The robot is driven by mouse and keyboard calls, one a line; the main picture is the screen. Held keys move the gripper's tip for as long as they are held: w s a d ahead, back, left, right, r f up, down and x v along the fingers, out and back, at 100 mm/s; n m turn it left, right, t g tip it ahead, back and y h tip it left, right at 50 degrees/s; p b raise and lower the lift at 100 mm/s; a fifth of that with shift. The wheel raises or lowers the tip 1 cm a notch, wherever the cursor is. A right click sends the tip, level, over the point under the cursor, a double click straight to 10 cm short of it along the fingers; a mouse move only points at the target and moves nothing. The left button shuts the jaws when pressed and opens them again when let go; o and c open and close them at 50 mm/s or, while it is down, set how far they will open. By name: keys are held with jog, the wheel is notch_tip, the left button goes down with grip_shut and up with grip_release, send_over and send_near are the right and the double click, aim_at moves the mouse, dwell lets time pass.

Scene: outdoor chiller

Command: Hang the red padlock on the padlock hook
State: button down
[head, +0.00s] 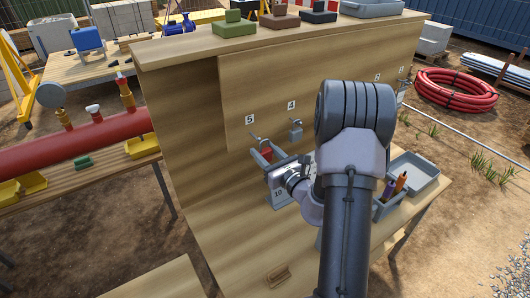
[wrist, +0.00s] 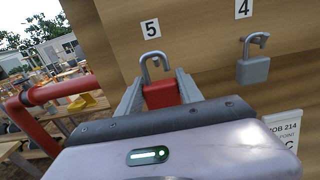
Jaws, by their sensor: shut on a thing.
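The red padlock (wrist: 161,94) is between the two fingers of my gripper (wrist: 159,88), with its grey shackle (wrist: 155,66) pointing up, just below the number 5 label. In the head view, the red padlock (head: 266,153) is at the tip of my gripper (head: 266,156), close to the wooden board. A small metal padlock hook (head: 254,138) shows on the board under label 5, at the shackle. I cannot tell whether the shackle is around the hook or only in front of it.
A grey padlock (wrist: 253,70) hangs under label 4 (wrist: 243,8), right of my gripper. A grey caddy with bottles (head: 388,205) and a tray (head: 413,172) are on the bench at the right. A red pipe (head: 80,140) lies at the left. Coloured blocks stand on the board's top shelf.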

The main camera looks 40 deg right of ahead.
aim_at(251, 141)
jog(key=shift+w, duration=0.1)
jog(key=shift+w, duration=0.15)
jog(key=shift+w, duration=0.1)
jog(key=shift+w+d+p, duration=0.15)
jog(key=shift+w+p, duration=0.4)
jog(key=shift+w, duration=1.6)
jog(key=shift+f, duration=0.1)
jog(key=shift+f+b, duration=0.6)
jog(key=shift+b, duration=0.1)
jog(key=shift+c, duration=1.1)
grip_release()
jog(key=shift+r, duration=0.1)
